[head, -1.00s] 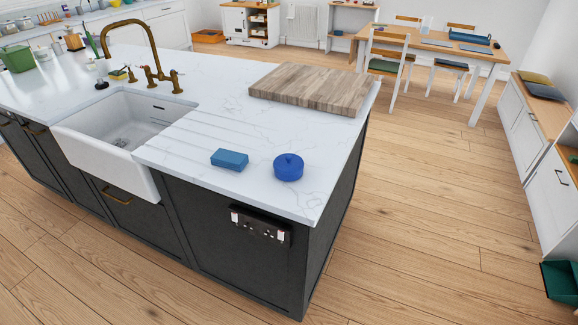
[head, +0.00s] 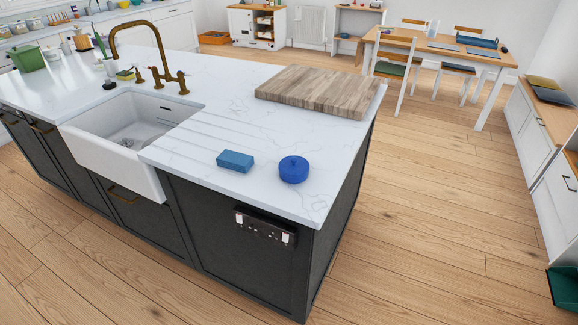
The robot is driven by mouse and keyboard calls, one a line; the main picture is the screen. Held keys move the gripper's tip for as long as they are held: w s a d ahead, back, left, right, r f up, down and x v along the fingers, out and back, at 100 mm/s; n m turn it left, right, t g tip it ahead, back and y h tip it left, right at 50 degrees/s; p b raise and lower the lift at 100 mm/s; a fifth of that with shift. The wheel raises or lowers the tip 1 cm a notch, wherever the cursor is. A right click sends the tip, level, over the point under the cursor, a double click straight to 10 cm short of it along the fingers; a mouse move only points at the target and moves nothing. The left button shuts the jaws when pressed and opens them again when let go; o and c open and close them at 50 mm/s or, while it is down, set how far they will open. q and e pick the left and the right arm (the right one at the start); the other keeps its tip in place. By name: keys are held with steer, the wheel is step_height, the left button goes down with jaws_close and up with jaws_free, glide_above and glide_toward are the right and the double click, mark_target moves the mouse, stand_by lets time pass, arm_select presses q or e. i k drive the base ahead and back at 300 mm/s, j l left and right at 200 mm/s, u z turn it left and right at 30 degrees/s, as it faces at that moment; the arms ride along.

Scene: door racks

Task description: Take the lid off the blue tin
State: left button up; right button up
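The blue tin (head: 293,173) stands upright near the front right corner of the white marble island top (head: 265,214). It is round and deep blue. Its lid (head: 293,163), with a small knob, sits on top of it. Neither of my grippers shows in the head view.
A lighter blue block (head: 235,161) lies just left of the tin, apart from it. A thick wooden board (head: 318,92) lies behind. A white sink (head: 125,140) with a brass tap (head: 150,55) is at the left. The worktop around the tin is clear.

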mark_target(291, 166)
steer(key=l+u, duration=0.15)
steer(key=u, duration=0.2)
steer(key=i+l+u, duration=0.1)
steer(key=u, duration=0.25)
steer(key=l+u, duration=0.75)
steer(key=l, duration=0.55)
